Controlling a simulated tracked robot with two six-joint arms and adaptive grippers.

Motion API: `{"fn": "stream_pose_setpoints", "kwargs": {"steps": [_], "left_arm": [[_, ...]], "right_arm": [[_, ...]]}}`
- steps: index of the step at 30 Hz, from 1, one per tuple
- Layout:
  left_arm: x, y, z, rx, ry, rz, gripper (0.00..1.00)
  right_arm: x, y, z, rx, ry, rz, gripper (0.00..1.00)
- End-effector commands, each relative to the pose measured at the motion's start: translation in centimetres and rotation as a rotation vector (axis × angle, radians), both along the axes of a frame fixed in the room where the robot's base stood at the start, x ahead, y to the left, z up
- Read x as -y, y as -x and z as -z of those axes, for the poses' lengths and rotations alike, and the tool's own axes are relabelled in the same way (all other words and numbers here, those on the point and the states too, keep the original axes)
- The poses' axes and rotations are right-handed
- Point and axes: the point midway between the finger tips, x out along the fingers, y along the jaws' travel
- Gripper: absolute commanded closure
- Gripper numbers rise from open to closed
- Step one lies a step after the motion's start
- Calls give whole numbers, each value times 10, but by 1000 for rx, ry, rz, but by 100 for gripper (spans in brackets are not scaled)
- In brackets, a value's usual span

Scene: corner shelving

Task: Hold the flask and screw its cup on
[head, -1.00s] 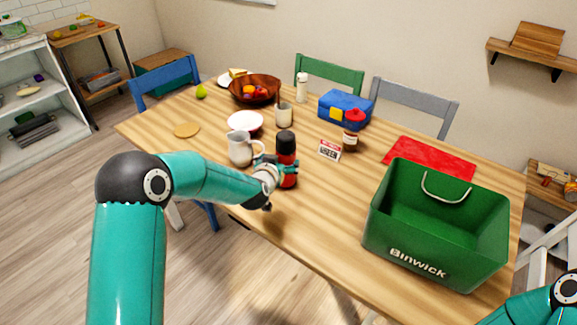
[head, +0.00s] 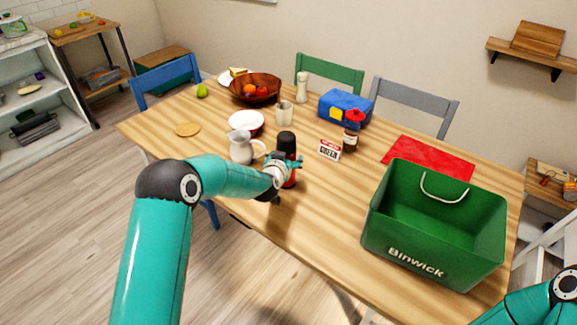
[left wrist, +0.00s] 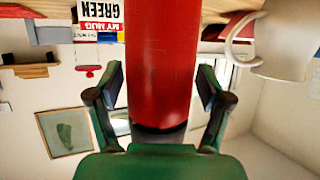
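A flask with a red body (head: 290,181) and a black top (head: 287,143) stands upright on the table near its front left edge. I cannot tell whether the black top is the separate cup. My left gripper (head: 284,172) is at the flask's body from the near left side. In the left wrist view the red flask (left wrist: 160,60) is between the fingers of the left gripper (left wrist: 161,82). The fingers are spread on both sides, with a narrow gap showing beside the flask. My right gripper is out of view; only part of that arm shows at the lower right.
A white pitcher (head: 241,149) stands close left of the flask. A green Binwick crate (head: 420,256) fills the right front. Table between flask and crate is clear.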

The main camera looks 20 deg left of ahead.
Motion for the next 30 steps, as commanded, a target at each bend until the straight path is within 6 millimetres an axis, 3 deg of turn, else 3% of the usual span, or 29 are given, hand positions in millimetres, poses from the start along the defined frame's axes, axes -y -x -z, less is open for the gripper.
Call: {"fn": "stream_pose_setpoints", "kwargs": {"steps": [2,12,23,30], "left_arm": [[0,0,0,0,0,0,41],[0,-1,-3,6,-1,-1,98],[0,-1,-7,7,-2,-1,100],[0,-1,-30,10,-2,-1,100]], "right_arm": [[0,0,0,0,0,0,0],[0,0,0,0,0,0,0],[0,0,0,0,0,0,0],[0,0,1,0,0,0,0]]}}
